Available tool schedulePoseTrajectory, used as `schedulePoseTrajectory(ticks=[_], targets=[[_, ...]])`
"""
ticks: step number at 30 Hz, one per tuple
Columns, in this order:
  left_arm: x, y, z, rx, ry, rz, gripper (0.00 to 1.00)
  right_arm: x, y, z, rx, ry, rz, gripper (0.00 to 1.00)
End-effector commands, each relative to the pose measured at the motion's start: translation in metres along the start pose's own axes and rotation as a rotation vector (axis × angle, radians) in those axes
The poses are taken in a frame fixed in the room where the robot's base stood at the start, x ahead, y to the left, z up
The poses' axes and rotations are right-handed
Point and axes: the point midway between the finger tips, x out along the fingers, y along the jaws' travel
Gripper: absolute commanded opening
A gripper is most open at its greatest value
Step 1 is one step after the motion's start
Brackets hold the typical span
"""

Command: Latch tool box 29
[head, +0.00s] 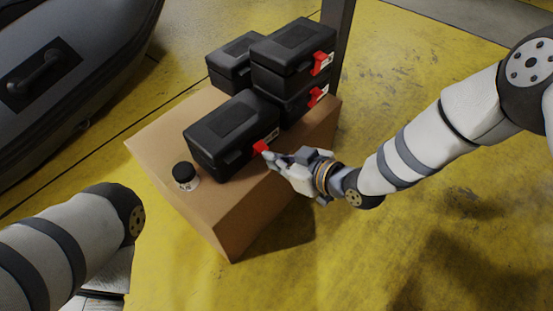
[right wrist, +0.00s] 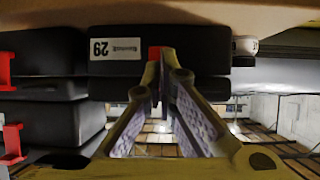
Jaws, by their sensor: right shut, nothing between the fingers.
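Tool box 29 (head: 225,128) is a black case lying on a cardboard box, nearest of the stacked cases. In the right wrist view, which looks upside down, its front shows the white label with 29 (right wrist: 115,49). Its red latch (head: 260,146) is at the front face, and a little of the red (right wrist: 154,52) shows behind my fingertips. My right gripper (head: 268,156) is shut and empty, its tips at the latch, touching or very close. The fingers hide most of the latch, so I cannot tell whether it is closed. My left gripper is out of view.
Several other black cases (head: 292,45) with red latches (head: 320,62) stand behind, beside a dark post (head: 340,30). A small black-capped jar (head: 185,175) stands on the cardboard box (head: 222,205). A grey inflatable boat (head: 75,60) is at left. Yellow floor at right is clear.

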Motion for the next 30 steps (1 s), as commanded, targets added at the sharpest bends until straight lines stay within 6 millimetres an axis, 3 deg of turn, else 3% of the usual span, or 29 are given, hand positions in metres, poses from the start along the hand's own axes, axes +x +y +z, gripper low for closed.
schedulePoseTrajectory(ticks=[30], targets=[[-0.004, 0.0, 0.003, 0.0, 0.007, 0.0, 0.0, 0.002, 0.0, -0.015, 0.0, 0.0, 0.0, 0.0]])
